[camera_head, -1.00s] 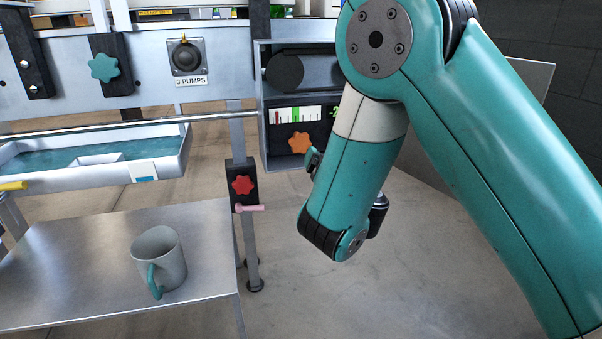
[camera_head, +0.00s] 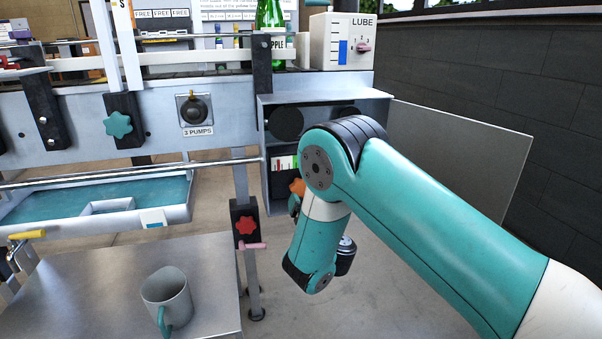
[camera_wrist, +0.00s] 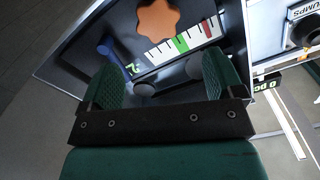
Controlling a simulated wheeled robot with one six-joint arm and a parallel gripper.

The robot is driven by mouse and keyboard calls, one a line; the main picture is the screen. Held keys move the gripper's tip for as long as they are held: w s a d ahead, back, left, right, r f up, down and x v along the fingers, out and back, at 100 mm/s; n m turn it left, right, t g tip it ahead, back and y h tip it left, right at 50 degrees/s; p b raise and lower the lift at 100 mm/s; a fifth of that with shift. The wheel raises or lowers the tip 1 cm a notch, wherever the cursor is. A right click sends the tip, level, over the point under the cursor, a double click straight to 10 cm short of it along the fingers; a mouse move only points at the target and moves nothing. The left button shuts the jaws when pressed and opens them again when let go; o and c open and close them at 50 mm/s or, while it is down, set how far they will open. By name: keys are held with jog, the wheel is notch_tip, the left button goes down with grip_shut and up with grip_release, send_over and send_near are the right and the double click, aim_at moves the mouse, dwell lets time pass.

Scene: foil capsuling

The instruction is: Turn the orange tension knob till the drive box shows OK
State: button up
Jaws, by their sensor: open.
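The orange tension knob (camera_wrist: 158,20) has a lobed star shape and sits on the dark panel of the drive box (camera_head: 330,97). In the head view the knob (camera_head: 297,187) is partly hidden by my arm. A white gauge strip (camera_wrist: 185,41) with a green band and a red band lies beside it. Green display characters (camera_wrist: 132,68) show close to my left finger; I cannot read them fully. My gripper (camera_wrist: 162,76) is open and empty in the wrist view, its textured green fingers apart. The knob is beyond the fingertips, with no visible contact. My arm mostly hides the gripper in the head view.
The drive box's open door (camera_head: 465,150) stands out to the right. A red star knob (camera_head: 245,225) with a pink lever is on the post at left. A grey mug (camera_head: 167,298) stands on the metal table (camera_head: 90,275). A LUBE box (camera_head: 342,42) sits above.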

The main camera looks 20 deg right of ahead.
jog(key=shift+w+d+r+p, duration=0.15)
jog(key=shift+w+p, duration=0.2)
jog(key=shift+p, duration=1.35)
jog(key=shift+w+a+r+p, duration=0.15)
jog(key=shift+w+p, duration=0.15)
jog(key=shift+p, duration=1.35)
jog(key=shift+w+d+f+p, duration=0.1)
jog(key=shift+w+f+p, duration=0.05)
jog(key=shift+w, duration=1.3)
jog(key=shift+w+a+f+p, duration=0.1)
jog(key=shift+w+p, duration=0.05)
jog(key=shift+w, duration=1.35)
jog(key=shift+w+d+f+p, duration=0.1)
jog(key=shift+w+f+p, duration=0.05)
jog(key=shift+w, duration=1.3)
jog(key=c, duration=0.9)
